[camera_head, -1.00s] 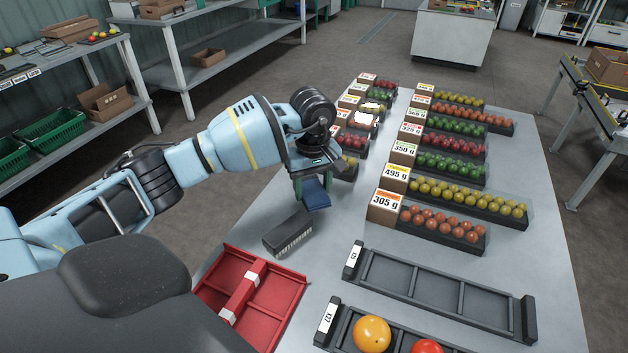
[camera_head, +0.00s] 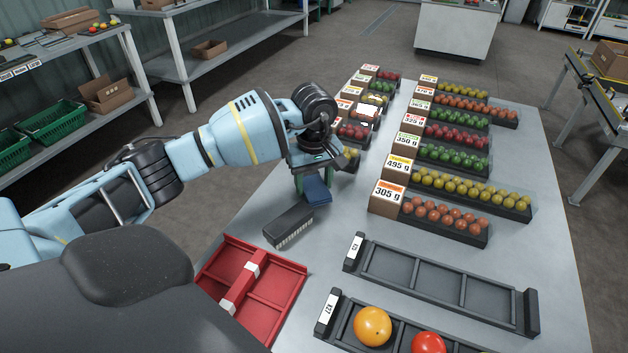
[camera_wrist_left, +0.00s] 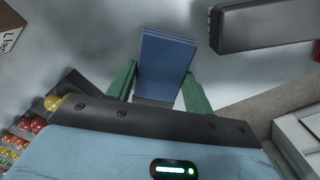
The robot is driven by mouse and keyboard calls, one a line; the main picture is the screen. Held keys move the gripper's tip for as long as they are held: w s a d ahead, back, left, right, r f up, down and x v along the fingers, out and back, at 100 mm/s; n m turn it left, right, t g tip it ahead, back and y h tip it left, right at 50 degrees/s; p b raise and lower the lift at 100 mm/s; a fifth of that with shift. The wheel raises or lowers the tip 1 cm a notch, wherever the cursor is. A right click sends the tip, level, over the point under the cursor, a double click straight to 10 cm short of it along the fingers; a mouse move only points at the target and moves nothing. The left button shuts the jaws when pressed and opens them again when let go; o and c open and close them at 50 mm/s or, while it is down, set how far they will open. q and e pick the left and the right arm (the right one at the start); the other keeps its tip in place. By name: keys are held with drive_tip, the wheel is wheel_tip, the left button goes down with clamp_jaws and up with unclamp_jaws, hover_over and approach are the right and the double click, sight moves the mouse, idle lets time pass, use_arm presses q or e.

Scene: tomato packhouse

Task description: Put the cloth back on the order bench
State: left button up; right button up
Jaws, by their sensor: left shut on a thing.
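The cloth (camera_head: 316,189) is a small blue folded block. My left gripper (camera_head: 312,178) points down over the order bench (camera_head: 345,215), and its green fingers are shut on the cloth. In the left wrist view the cloth (camera_wrist_left: 165,58) sits between the two green fingers (camera_wrist_left: 160,78), over the pale bench top. I cannot tell whether its lower edge touches the bench. My right gripper is not in view.
A dark grey brush (camera_head: 290,224) lies just in front of the cloth. A red divided tray (camera_head: 203,283) is nearer to me. Dark tomato trays and weight-labelled boxes (camera_head: 388,198) stand to the right. An empty grey tray (camera_head: 352,254) lies front right.

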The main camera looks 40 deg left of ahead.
use_arm(q)
drive_tip(key=shift+f, duration=0.35)
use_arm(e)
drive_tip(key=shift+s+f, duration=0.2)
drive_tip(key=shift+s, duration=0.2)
use_arm(q)
drive_tip(key=o, duration=1)
drive_tip(key=c, duration=0.3)
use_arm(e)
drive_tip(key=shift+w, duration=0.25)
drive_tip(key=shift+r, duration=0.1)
